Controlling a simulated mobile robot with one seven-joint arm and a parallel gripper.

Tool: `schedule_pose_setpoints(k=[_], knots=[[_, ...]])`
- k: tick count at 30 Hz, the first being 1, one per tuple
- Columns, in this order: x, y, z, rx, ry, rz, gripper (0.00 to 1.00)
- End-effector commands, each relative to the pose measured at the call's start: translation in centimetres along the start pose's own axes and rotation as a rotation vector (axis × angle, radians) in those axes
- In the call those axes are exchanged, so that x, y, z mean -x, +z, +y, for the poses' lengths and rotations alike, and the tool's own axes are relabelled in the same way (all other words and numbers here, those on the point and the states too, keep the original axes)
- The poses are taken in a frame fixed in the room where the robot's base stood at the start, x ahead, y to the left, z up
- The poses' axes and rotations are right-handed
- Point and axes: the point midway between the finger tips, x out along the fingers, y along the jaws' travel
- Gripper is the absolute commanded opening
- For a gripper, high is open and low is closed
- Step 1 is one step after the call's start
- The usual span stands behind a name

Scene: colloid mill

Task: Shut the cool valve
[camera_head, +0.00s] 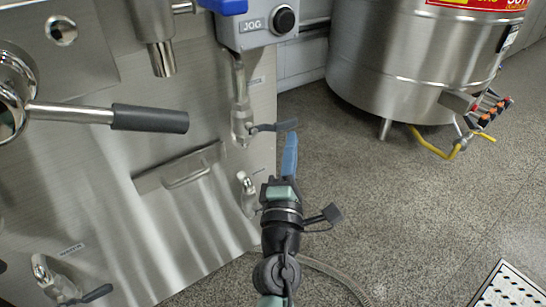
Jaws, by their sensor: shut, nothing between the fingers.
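Two small steel valves sit by the right edge of the steel machine front; I cannot read which is the cool valve. The upper valve (243,128) hangs on a vertical pipe, and its flat grey handle (275,126) points right, roughly level. The lower valve (247,192) is partly hidden behind my arm. My gripper (290,142) comes up from below with its blue fingers shut and empty. In the picture its tips lie just under the outer end of the upper handle. I cannot tell whether they touch.
Another valve (45,272) with a dark handle is at lower left. A large black-gripped lever (150,119) sticks out at left. The JOG box (255,27) is above. A steel tank (400,70) with a yellow pipe (437,148) stands at back right. Speckled floor (400,220) is open at right.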

Motion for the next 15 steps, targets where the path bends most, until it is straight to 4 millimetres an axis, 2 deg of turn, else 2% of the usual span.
schedule_pose_setpoints(k=[1,5,15], knots=[[0.3,-0.3,-1.3,0.000,-0.001,-0.001,0.00],[0.6,-0.6,-3.3,0.001,0.000,-0.001,0.00],[6.2,1.3,-7.7,0.001,-0.003,-0.002,0.00]])
